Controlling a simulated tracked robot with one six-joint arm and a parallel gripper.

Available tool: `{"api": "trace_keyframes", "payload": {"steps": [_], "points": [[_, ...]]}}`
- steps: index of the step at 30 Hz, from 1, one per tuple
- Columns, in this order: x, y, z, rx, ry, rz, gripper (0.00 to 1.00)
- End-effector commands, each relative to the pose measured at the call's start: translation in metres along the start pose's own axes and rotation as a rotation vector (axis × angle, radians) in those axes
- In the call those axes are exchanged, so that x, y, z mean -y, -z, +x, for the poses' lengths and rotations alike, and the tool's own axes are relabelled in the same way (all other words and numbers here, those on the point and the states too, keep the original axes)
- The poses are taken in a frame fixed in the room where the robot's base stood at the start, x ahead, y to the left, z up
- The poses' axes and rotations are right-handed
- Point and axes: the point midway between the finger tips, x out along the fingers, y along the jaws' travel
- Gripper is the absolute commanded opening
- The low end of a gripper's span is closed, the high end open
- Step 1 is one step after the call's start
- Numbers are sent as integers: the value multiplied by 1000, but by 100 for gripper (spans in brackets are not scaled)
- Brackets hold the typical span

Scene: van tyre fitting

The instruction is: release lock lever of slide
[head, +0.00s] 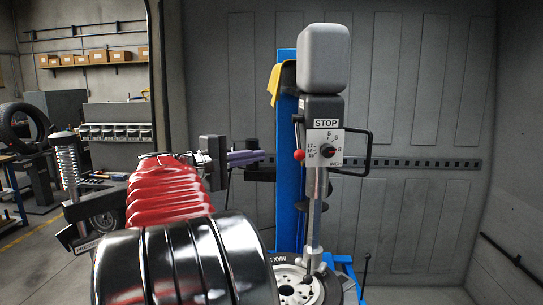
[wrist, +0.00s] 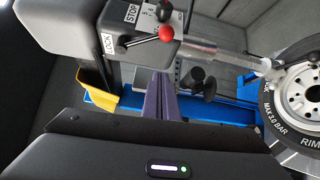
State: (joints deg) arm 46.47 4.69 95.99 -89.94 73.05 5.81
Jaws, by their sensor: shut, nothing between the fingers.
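The lock lever (wrist: 140,40) is a dark rod ending in a red ball knob (wrist: 166,33), beside a LOCK label (wrist: 108,43) on the dark slide head. In the head view the red knob (head: 298,118) shows at the left side of the head, left of the STOP dial plate (head: 325,149). My gripper has purple fingers; they are shut and empty, and in the wrist view the fingertips (wrist: 161,76) lie below the knob, apart from it in the picture.
A blue column (head: 287,210) carries the slide head and a vertical shaft (head: 315,200). A tyre and rim (head: 296,286) lie below the shaft. A yellow piece (wrist: 97,91) hangs beside the column. A black handle loop (head: 367,152) sticks out right.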

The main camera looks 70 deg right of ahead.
Motion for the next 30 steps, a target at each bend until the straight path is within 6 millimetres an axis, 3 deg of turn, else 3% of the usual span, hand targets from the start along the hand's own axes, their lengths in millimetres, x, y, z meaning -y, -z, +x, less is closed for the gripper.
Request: {"api": "trace_keyframes", "payload": {"steps": [8,13,30], "points": [[1,0,1,-1,3,0,0],[1,0,12,-1,3,-1,0],[2,0,90,1,4,-1,0]]}}
